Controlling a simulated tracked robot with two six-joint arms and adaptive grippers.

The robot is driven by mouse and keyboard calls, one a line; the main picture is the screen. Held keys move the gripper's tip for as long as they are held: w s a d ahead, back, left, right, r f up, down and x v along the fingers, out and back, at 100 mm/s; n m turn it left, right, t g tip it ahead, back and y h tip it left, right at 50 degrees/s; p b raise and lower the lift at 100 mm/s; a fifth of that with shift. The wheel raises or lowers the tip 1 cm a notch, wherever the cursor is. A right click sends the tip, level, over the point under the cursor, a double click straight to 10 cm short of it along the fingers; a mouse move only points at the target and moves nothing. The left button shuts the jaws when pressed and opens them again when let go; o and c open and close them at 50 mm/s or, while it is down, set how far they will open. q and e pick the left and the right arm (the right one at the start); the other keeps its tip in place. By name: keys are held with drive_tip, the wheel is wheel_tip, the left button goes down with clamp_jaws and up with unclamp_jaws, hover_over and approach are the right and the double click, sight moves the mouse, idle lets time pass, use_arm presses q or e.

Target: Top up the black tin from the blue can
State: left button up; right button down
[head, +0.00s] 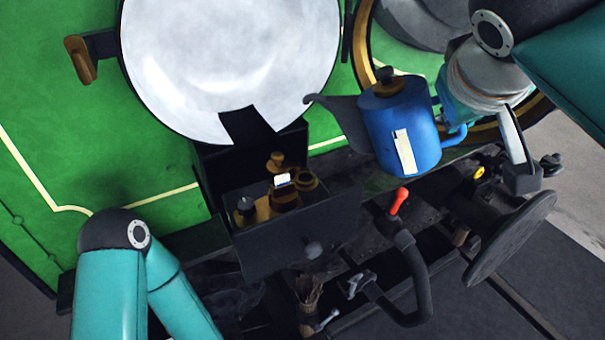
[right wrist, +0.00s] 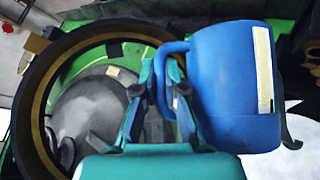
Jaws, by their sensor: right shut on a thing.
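The blue can (head: 402,128) has a brass knob on top, a pale strip on its side and a dark spout pointing left. My right gripper (right wrist: 160,88) is shut on its handle and holds it right of an open black box (head: 300,238); it also shows in the right wrist view (right wrist: 225,95). The spout tip (head: 312,98) is above and right of the box's contents in the picture. A small black container (head: 245,208) stands in the box's left corner, beside brass pieces; I cannot tell whether it is the black tin. My left gripper is out of view.
A large pale disc (head: 230,60) and green panel (head: 60,150) stand behind the box.

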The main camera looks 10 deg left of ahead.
drive_tip(key=shift+r, duration=0.15)
drive_tip(key=shift+r+h+p, duration=0.5)
drive_tip(key=shift+r+p, duration=0.3)
drive_tip(key=shift+p, duration=0.35)
idle(0.5)
drive_tip(key=shift+a+r+n+h+p, duration=0.15)
drive_tip(key=shift+r+n+h+p, duration=0.2)
drive_tip(key=shift+r+p, duration=0.65)
drive_tip(key=shift+f, duration=0.1)
drive_tip(key=shift+f, duration=0.1)
drive_tip(key=shift+f+b, duration=0.45)
drive_tip(key=shift+b, duration=0.05)
drive_tip(key=shift+r, duration=0.15)
idle(0.8)
